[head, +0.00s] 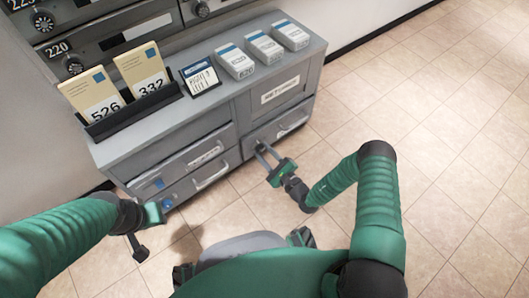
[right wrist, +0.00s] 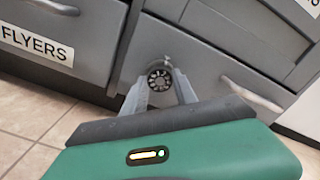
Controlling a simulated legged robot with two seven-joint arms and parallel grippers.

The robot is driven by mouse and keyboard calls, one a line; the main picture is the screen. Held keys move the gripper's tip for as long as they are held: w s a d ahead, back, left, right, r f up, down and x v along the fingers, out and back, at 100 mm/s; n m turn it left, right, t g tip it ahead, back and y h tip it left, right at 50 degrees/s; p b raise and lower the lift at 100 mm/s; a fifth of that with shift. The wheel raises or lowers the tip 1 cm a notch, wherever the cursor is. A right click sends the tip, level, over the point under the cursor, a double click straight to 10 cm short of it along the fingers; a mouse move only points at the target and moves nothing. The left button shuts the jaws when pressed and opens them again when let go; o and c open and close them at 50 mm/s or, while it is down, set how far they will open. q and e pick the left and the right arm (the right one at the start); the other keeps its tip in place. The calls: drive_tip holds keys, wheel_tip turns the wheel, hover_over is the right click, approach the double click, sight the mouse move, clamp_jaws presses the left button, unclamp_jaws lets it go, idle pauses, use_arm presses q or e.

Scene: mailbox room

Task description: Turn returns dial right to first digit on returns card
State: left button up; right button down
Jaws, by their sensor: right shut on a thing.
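The dial (right wrist: 159,79) is a dark, round knob with light marks around its face, on a grey drawer front in the right wrist view. My right gripper (right wrist: 160,92) has a finger on each side of it and is shut on it. In the head view my right gripper (head: 263,150) reaches the lower right drawer front, where its fingers hide the dial. A small black-framed card (head: 200,77) with handwriting-like marks stands on the cabinet top; its digits are too small to read. My left gripper (head: 148,228) is low, before the cabinet's left end; its jaw state is unclear.
The grey cabinet (head: 160,128) holds a black rack (head: 135,112) with cards 526 (head: 92,95) and 332 (head: 141,68), and several white boxes (head: 236,60). Drawer handles (right wrist: 250,96) jut out beside the dial. Tiled floor (head: 440,130) is clear at right.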

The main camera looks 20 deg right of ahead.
drive_tip(key=m+p, duration=0.6)
drive_tip(key=m, duration=1.4)
drive_tip(key=shift+d+f+p, duration=0.1)
drive_tip(key=shift+d+p, duration=0.05)
drive_tip(key=shift+p, duration=0.25)
drive_tip(key=shift+m, duration=0.3)
drive_tip(key=c, duration=1)
unclamp_jaws()
drive_tip(key=shift+o, duration=0.2)
